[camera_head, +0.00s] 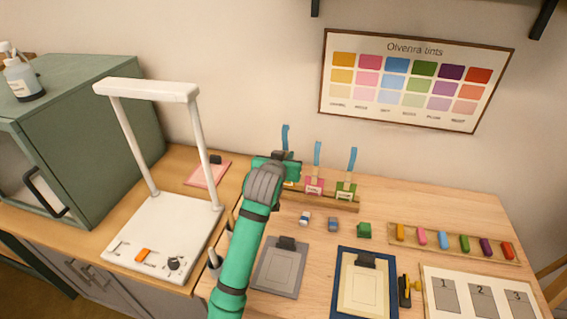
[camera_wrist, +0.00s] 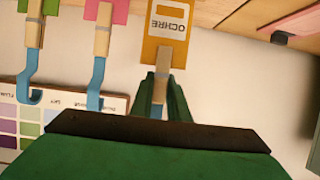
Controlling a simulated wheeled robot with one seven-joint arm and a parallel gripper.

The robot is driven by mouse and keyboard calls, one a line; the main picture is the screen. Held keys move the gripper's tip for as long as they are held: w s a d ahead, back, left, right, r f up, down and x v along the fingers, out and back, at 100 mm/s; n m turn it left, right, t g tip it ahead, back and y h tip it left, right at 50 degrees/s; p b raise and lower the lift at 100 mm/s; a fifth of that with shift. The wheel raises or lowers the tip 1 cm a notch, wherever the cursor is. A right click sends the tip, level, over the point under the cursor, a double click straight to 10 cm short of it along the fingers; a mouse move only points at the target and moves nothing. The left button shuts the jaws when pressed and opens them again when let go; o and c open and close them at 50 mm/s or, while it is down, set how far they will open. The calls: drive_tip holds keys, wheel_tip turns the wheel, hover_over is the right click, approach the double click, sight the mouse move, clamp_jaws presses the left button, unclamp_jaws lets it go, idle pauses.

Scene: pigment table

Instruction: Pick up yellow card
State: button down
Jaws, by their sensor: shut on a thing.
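The yellow card (camera_wrist: 180,48), labelled OCHRE, hangs from a wooden clip (camera_wrist: 163,62) in the wrist view. My gripper (camera_wrist: 164,92) is shut on that clip, with one green finger on each side. In the head view my gripper (camera_head: 275,163) is at the left end of the wooden rack (camera_head: 335,203). A blue hook (camera_head: 285,137) rises behind my gripper. I cannot tell whether the card's lower end is still in the rack.
A pink card (camera_head: 314,186) and a green card (camera_head: 346,191) stand in the rack to the right, with blue hooks above. A white lamp stand (camera_head: 160,235) is at left. Small blocks, a grey clipboard (camera_head: 279,268) and a blue-edged board (camera_head: 342,290) lie in front.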

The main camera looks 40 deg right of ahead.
drive_tip(key=s+a+r, duration=0.5)
drive_tip(key=s+r, duration=0.2)
drive_tip(key=s, duration=0.3)
drive_tip(key=shift+s+a+r, duration=0.15)
drive_tip(key=shift+s+r, duration=0.1)
drive_tip(key=shift+s, duration=0.05)
drive_tip(key=shift+r, duration=0.15)
drive_tip(key=shift+r, duration=1.85)
drive_tip(key=f+v, duration=0.1)
drive_tip(key=v, duration=0.9)
drive_tip(key=shift+s+a, duration=0.25)
idle(0.4)
